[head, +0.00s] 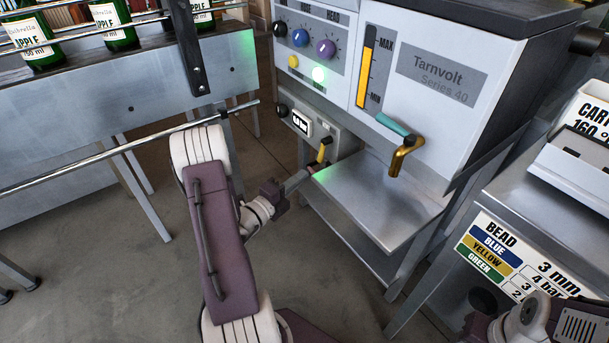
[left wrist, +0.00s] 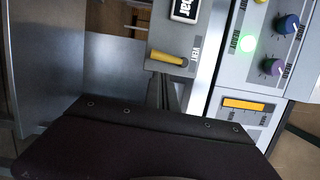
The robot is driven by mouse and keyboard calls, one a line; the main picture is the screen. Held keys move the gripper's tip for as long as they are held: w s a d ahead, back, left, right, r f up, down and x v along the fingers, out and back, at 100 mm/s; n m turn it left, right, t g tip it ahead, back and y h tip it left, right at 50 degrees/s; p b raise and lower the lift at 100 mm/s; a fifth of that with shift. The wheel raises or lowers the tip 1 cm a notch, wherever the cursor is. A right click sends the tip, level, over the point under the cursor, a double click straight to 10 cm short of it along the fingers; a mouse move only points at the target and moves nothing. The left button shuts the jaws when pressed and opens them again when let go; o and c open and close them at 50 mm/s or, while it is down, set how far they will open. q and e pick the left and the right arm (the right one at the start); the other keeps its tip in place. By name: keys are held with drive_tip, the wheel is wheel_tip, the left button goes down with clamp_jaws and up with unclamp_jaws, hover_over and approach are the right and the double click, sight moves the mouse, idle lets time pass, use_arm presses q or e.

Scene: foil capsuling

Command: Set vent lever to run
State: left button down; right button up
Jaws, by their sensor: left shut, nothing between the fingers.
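The vent lever (head: 324,149) is a small yellow handle on the lower grey panel of the Tarnvolt machine, below a white pressure readout. In the head view it slants, upper end to the right. In the left wrist view the yellow lever (left wrist: 168,58) lies nearly level beside the word VENT. My left gripper (head: 313,171) is shut and empty, just below the lever in the head view. Its narrow fingers (left wrist: 163,92) point at the lever's panel in the left wrist view; whether they touch the lever I cannot tell. My right gripper's fingers are not visible.
A metal shelf (head: 382,200) juts out right of the lever. Coloured knobs (head: 300,38) and a green light (head: 318,74) sit above the panel. A bottle conveyor (head: 120,75) stands left.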

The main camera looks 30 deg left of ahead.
sight(322, 157)
use_arm(q)
drive_tip(key=w+d+b, duration=0.1)
drive_tip(key=w+b, duration=0.1)
drive_tip(key=w, duration=0.5)
drive_tip(key=shift+w, duration=0.4)
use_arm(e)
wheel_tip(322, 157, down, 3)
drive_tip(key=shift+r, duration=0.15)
use_arm(q)
drive_tip(key=shift+a, duration=0.1)
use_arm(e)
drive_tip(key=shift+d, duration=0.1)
use_arm(q)
drive_tip(key=shift+a+m, duration=0.1)
drive_tip(key=shift+m, duration=0.3)
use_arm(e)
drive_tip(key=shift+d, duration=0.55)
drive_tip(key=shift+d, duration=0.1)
